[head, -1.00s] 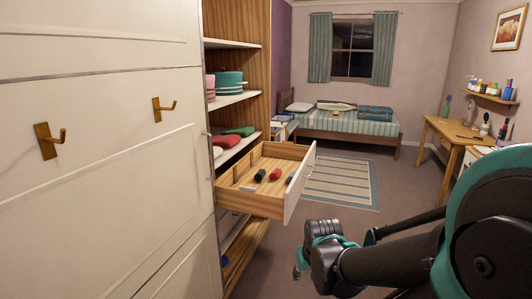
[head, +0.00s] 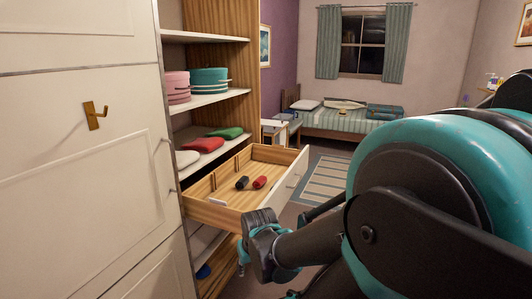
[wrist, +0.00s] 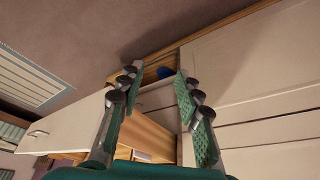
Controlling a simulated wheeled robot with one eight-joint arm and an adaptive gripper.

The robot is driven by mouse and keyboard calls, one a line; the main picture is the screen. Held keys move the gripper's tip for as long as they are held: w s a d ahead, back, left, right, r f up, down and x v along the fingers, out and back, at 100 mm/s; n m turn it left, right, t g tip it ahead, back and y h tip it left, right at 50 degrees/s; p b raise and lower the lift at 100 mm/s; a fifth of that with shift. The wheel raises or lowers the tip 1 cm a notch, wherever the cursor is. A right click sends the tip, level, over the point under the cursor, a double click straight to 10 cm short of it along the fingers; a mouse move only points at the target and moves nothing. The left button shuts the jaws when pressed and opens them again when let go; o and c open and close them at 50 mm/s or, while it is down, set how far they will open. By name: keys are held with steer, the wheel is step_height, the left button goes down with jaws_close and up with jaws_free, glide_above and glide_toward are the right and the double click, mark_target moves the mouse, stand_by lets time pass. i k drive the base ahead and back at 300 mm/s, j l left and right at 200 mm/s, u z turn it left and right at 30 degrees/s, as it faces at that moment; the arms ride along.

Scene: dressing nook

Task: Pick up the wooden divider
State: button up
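The open wooden drawer (head: 222,214) juts out of the tall shelf unit, with a white front (head: 291,176). Inside it, thin upright wooden strips stand toward the left and back; one strip (head: 213,181) looks like the wooden divider, but I cannot tell for certain. A black roll (head: 242,183) and a red roll (head: 260,182) lie on the drawer floor. My gripper (wrist: 156,75) is open and empty, its two fingers spread apart in the wrist view. In the head view my arm's end is just in front of and below the drawer; its fingertips are not clear there.
Shelves above hold pink (head: 176,86) and teal (head: 209,84) round boxes and folded red (head: 203,144) and green (head: 227,133) cloths. A white cabinet door (head: 80,180) with a hook stands close on the left. A blue thing (head: 203,271) lies low in the unit.

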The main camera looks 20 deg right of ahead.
mark_target(277, 154)
steer(key=i+l, duration=0.15)
steer(key=l, duration=0.25)
steer(key=i+l+u, duration=0.1)
steer(key=l, duration=0.3)
steer(key=i+l, duration=0.25)
steer(key=l, duration=0.15)
steer(key=i+l+u, duration=0.1)
steer(key=l, duration=0.3)
steer(key=i+l, duration=0.2)
steer(key=l, duration=0.2)
steer(key=i+l+u, duration=0.1)
steer(key=l, duration=0.35)
